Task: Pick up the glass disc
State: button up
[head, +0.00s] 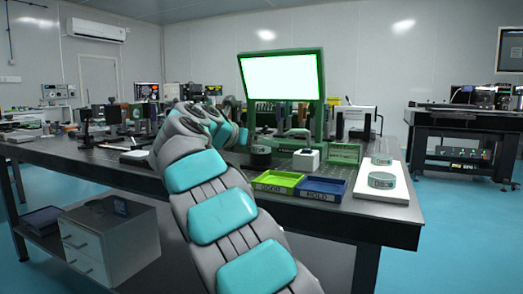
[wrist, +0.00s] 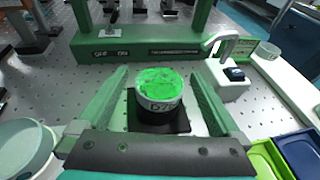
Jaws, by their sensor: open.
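The glass disc (wrist: 158,88) is a short round piece with a pale labelled side and bright green reflections on its top. In the wrist view it sits on a black stand (wrist: 158,122) on the perforated table. My gripper (wrist: 159,76) is open, with one green finger on each side of the disc and visible space between them and it. Nothing is held. In the head view the black stand (head: 260,158) shows beyond my arm, and my fingers cannot be made out there.
A green frame with a lit screen (head: 282,77) stands behind. A white device (head: 306,159), a green tray (head: 278,182) and a blue tray (head: 322,190) are to the right. Two labelled round pieces (head: 381,181) sit on a white board (head: 368,195). A pale round dish (wrist: 22,145) is at lower left.

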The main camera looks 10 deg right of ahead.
aim_at(265, 147)
jog(key=x, duration=0.2)
jog(key=b+x, duration=0.1)
jog(key=x, duration=0.1)
jog(key=shift+s+a+f, duration=0.1)
jog(key=shift+a+f, duration=0.05)
jog(key=shift+f, duration=0.2)
jog(key=shift+w+d, duration=0.25)
jog(key=shift+d, duration=0.05)
jog(key=shift+c, duration=0.2)
jog(key=c, duration=1.4)
jog(key=shift+r, duration=0.15)
jog(key=shift+c, duration=0.2)
